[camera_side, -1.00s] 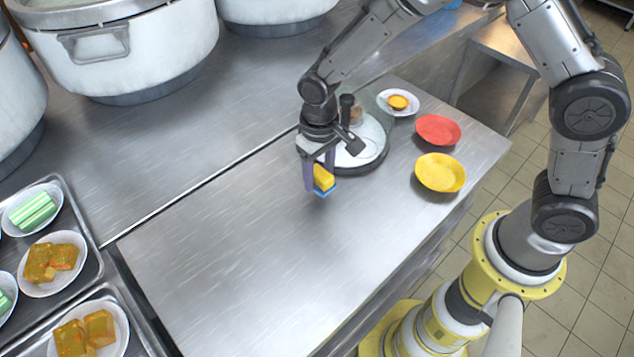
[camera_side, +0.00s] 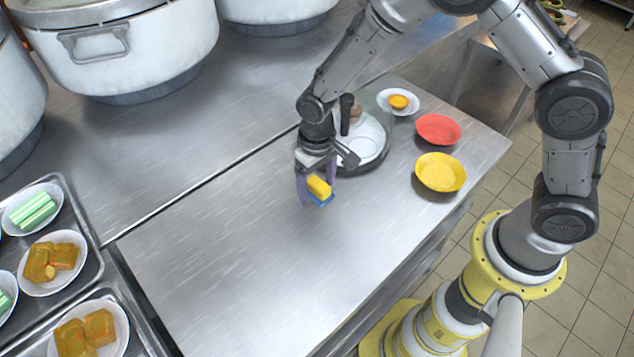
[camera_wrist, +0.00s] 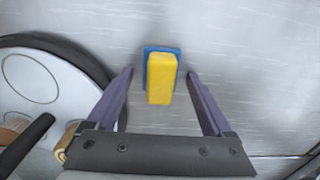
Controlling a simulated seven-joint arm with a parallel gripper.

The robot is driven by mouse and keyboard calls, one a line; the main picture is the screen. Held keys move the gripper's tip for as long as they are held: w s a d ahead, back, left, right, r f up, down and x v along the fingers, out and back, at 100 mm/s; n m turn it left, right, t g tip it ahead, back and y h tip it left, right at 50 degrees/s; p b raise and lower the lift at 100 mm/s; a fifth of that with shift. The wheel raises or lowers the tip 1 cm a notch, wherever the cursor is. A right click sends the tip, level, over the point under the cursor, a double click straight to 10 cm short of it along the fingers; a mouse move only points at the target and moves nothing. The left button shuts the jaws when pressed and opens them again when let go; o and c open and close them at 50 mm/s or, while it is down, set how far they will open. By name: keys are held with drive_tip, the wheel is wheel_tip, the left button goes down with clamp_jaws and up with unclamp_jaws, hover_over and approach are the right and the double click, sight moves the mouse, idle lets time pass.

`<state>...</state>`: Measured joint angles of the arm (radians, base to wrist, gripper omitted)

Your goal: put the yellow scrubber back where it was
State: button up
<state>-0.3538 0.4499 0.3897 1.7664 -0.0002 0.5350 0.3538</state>
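The yellow scrubber (camera_side: 318,187), a yellow block with a blue base layer, is at the metal counter (camera_side: 240,250), left of and in front of the round scale-like device. In the wrist view the scrubber (camera_wrist: 161,78) sits between the two fingertips, with a narrow gap on each side. My gripper (camera_side: 318,180) is open around it, fingers pointing down, and it also shows in the wrist view (camera_wrist: 161,74). I cannot tell for sure whether the scrubber's base touches the counter.
The round device with a pale plate (camera_side: 362,148) is close behind my gripper. A yellow bowl (camera_side: 440,172), a red bowl (camera_side: 438,129) and a small white dish (camera_side: 386,96) stand right. Large pots (camera_side: 135,55) and food trays (camera_side: 95,265) are left. The counter's front is clear.

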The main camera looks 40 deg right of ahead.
wheel_tip(320, 180, up, 11)
wheel_tip(320, 180, up, 8)
drive_tip(key=t, duration=0.1)
hover_over(317, 182)
drive_tip(key=s+d, duration=0.3)
drive_tip(key=d, duration=0.1)
drive_tip(key=s+d+r+t, duration=0.2)
drive_tip(key=s+d, duration=0.3)
drive_tip(key=s, duration=0.4)
drive_tip(key=s+d+r+t, duration=0.2)
drive_tip(key=s+d+r, duration=0.3)
drive_tip(key=s, duration=0.5)
drive_tip(key=shift+d+t, duration=0.15)
drive_tip(key=shift+t, duration=0.15)
